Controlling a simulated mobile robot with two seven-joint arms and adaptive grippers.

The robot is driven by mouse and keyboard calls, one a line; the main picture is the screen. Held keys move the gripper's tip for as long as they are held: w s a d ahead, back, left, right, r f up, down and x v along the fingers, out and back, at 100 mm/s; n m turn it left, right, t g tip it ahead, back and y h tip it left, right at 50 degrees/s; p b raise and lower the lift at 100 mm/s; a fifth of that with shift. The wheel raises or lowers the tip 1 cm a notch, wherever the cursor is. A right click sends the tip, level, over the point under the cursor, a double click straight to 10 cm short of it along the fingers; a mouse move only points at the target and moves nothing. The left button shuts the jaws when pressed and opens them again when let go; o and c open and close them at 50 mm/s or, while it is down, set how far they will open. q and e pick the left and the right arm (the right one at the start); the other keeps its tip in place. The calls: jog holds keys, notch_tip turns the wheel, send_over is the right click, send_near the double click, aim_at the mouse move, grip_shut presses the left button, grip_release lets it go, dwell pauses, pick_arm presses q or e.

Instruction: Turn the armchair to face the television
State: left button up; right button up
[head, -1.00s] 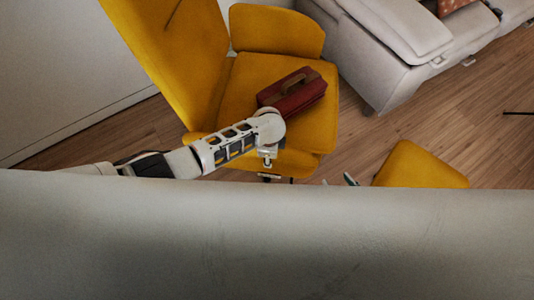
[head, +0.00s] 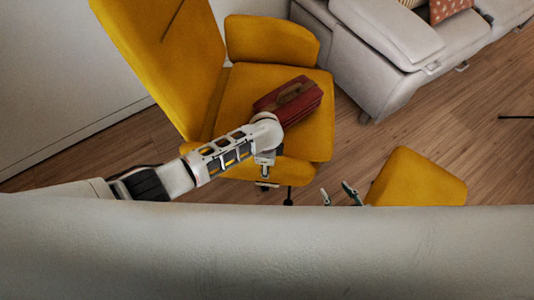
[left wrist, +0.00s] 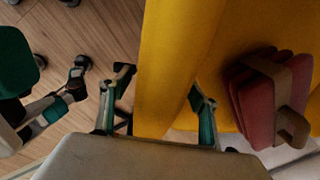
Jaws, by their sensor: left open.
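The yellow armchair (head: 240,97) stands left of centre in the head view, its tall back to the left. A dark red case (head: 290,101) with a tan strap lies on its seat; it also shows in the left wrist view (left wrist: 268,95). My left gripper (head: 265,178) points down at the chair's near side. In the left wrist view its open fingers (left wrist: 160,105) stand on both sides of a yellow chair part (left wrist: 172,60), probably the near armrest, with no clear grip. My right gripper (head: 338,194) is low in the head view, its fingertips apart. No television is in view.
A yellow footstool (head: 415,180) stands right of my right gripper. A pale sofa (head: 400,40) with an orange cushion (head: 450,9) is at the upper right, close to the armchair. A white wall (head: 60,70) is behind the chair. Wooden floor (head: 390,137) is clear between sofa and footstool.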

pick_arm(q)
jog(key=r, duration=0.6)
jog(key=s+r, duration=0.1)
jog(key=r, duration=0.2)
jog(key=shift+s+a+r, duration=0.1)
jog(key=shift+r, duration=0.15)
